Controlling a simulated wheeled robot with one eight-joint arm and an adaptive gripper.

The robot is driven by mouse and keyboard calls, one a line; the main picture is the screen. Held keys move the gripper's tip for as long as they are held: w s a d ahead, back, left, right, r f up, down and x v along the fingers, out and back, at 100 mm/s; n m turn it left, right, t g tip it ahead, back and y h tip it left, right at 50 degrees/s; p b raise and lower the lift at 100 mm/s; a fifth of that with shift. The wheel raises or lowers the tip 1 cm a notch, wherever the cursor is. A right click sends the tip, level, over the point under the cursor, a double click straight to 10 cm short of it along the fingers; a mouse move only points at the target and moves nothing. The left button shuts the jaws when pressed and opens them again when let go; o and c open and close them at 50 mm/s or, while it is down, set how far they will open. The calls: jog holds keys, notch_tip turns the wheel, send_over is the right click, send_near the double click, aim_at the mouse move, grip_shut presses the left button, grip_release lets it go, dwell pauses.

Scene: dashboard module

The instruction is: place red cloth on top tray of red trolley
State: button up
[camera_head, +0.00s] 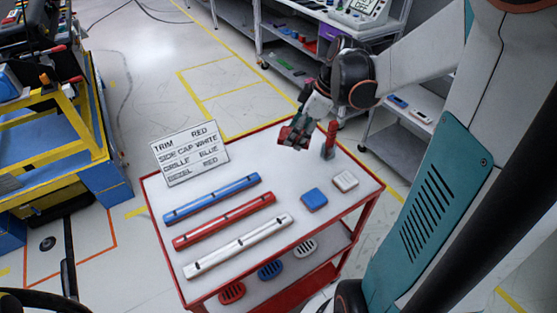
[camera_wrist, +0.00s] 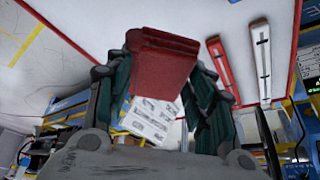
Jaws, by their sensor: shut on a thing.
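My gripper (camera_head: 297,127) is shut on the red cloth (camera_head: 290,138), which looks like a small folded block. The gripper is over the far edge of the red trolley's white top tray (camera_head: 240,160). In the wrist view, the red cloth (camera_wrist: 164,62) sits between the two dark green fingers of my gripper (camera_wrist: 163,80). The cloth appears to be above the tray; any gap under it cannot be judged. Part of the cloth is hidden by the fingers in the head view.
On the tray are a lettered sign (camera_head: 190,154), blue (camera_head: 212,198), red (camera_head: 225,220) and white (camera_head: 238,245) strips, a blue block (camera_head: 314,200) and a white block (camera_head: 345,181). A red upright object (camera_head: 330,140) stands close right of my gripper. Vented pieces lie on the lower shelf.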

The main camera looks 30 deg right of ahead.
aim_at(290, 174)
notch_tip(290, 174, down, 14)
jog(key=b, duration=0.4)
jog(key=shift+b, duration=0.35)
jog(key=shift+f, duration=0.15)
jog(key=o, duration=1)
jog(key=shift+c, duration=0.2)
jog(key=p+v, duration=0.4)
jog(key=v, duration=0.8)
jog(key=shift+w, duration=0.1)
